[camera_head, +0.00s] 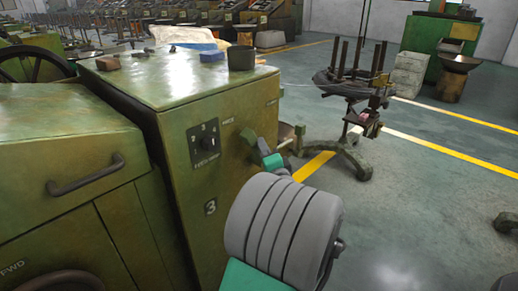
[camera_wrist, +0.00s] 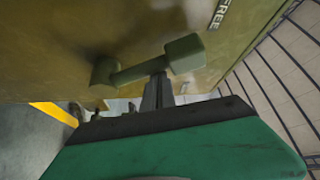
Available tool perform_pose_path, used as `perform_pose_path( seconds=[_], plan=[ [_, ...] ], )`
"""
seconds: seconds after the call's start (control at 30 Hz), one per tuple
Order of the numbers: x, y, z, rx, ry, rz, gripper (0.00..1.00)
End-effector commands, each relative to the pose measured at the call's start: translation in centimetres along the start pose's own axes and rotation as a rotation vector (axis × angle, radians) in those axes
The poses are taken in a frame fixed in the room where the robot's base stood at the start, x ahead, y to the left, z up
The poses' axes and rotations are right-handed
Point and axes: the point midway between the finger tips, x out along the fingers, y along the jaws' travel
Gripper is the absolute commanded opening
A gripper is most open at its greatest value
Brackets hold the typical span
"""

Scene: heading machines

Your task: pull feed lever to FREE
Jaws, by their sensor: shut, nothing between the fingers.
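The feed lever (camera_wrist: 142,70) is an olive-green bar in the wrist view, with a round hub at one end and a thick blocky knob at the other. It sits on the side of the green machine, and the word FREE is printed on the panel (camera_wrist: 217,22) beyond the knob end. My gripper (camera_wrist: 162,80) is shut and empty. Its narrow fingertips are at the lever's bar beside the knob; whether they touch cannot be told. In the head view my gripper (camera_head: 264,147) is beside the machine's right face, close to the lever (camera_head: 248,137), and partly hidden by my arm.
The green machine cabinet (camera_head: 190,75) has a rotary dial (camera_head: 206,142) and small blocks on top. A wire payoff stand (camera_head: 352,85) stands on the floor behind to the right. The grey floor (camera_head: 440,190) at the right is mostly clear.

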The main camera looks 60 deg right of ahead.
Motion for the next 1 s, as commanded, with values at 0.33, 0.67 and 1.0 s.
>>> perform_pose_path(
  seconds=[0.33,0.67,1.0],
  plan=[
    [-0.3,0.1,0.7,0.003,-0.003,0.001,0.00],
    [-0.3,0.2,0.9,0.007,-0.008,0.003,0.00],
    [1.2,-1.0,-1.5,0.004,-0.013,-0.002,0.00]
  ],
)
